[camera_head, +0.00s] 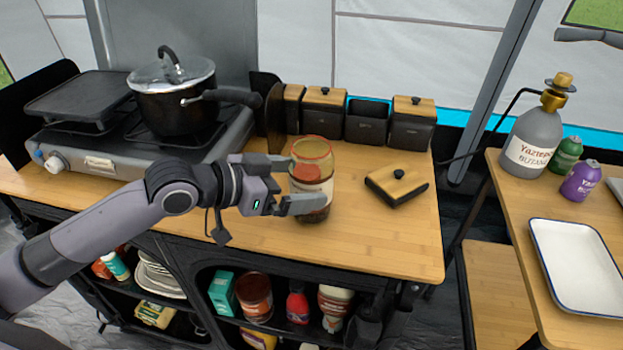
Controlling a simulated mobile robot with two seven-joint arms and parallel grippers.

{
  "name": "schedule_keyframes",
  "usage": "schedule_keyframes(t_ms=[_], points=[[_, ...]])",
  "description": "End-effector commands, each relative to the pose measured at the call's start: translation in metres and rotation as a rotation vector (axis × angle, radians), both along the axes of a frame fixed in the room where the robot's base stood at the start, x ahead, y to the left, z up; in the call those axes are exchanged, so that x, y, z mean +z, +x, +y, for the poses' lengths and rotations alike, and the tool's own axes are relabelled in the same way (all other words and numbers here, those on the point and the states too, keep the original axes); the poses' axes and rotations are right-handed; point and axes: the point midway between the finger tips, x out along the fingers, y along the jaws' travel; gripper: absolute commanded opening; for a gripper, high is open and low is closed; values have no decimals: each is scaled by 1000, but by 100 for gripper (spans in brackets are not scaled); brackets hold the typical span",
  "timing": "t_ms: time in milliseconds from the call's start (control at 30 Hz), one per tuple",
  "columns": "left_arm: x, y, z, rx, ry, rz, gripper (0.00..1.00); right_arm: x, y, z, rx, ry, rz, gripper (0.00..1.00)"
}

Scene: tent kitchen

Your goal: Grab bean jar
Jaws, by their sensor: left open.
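A glass jar (312,172) with a pale label and reddish-brown contents stands upright on the wooden counter (230,235); I take it for the bean jar. My left gripper (292,187) comes in from the left and is open at the jar. One finger lies in front of the jar's lower part, and the other is at its left side, partly behind. I cannot tell whether the fingers touch the glass. My right gripper is not in view.
A black lid (397,184) with a wooden top lies right of the jar. Black canisters (324,112) line the back. A pot (175,98) sits on the stove at the left. A side table with a white tray (577,266) and a butane bottle (530,140) stands right.

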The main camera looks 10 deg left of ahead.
Motion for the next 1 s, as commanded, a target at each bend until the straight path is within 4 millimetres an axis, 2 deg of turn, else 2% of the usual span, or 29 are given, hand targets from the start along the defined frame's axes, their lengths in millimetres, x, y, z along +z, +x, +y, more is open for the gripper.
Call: schedule_keyframes(t_ms=[233, 567, 700, 767, 1000], points=[[-11, 19, -20, 0, -1, 0, 100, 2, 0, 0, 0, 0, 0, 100], [-13, 22, -23, 0, 1, -1, 100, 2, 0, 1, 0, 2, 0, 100], [-13, 21, -23, 0, 0, 0, 54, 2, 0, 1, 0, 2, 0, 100], [-13, 21, -23, 0, 0, 0, 39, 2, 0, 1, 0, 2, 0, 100], [-11, 22, -23, 0, -2, -3, 39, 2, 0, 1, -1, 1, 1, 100]])
